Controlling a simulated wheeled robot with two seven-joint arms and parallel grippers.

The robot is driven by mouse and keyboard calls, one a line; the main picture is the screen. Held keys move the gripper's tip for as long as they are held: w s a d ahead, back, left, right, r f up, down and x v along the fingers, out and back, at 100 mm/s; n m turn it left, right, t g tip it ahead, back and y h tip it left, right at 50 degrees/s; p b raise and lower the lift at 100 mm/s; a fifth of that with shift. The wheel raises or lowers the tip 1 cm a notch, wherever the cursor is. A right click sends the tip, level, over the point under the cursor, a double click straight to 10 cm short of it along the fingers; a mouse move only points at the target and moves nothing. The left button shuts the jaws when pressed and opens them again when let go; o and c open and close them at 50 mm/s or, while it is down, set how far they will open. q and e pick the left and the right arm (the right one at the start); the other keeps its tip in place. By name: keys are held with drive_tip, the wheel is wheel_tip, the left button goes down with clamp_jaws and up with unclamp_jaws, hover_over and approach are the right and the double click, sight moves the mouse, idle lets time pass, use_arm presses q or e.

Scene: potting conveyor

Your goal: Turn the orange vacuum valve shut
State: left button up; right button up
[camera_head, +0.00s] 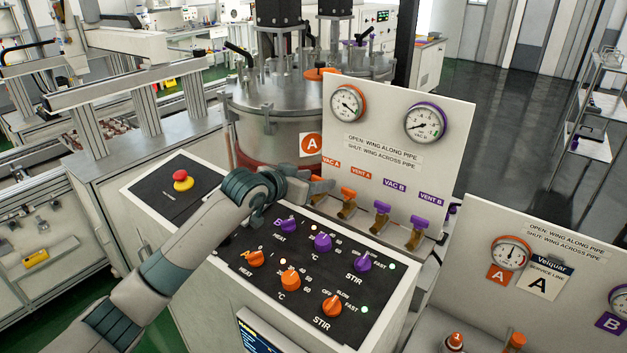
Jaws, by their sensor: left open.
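My left arm comes in from the left, and its open gripper (322,188) is at the orange VAC A valve (316,178) at the left end of the valve row. The gripper hides most of this valve, so I cannot tell how its wing lies or whether the fingers touch it. The orange-marked VENT A valve (348,203) stands just right of the gripper. My right gripper is not in view.
The white gauge panel (385,150) rises behind the valves. Purple-winged VAC B (382,222) and VENT B (417,234) valves stand to the right. The knob panel (300,265) lies in front, and the red emergency button (181,176) is to the left.

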use_arm(q)
drive_tip(key=shift+s+a, duration=0.1)
drive_tip(key=shift+s+a+r+b, duration=0.2)
drive_tip(key=shift+s+a+b, duration=0.05)
drive_tip(key=shift+s+b, duration=0.1)
drive_tip(key=b+v, duration=0.4)
drive_tip(key=v, duration=1.2)
drive_tip(key=shift+b, duration=0.4)
drive_tip(key=shift+s+a+f, duration=0.1)
drive_tip(key=shift+s, duration=0.05)
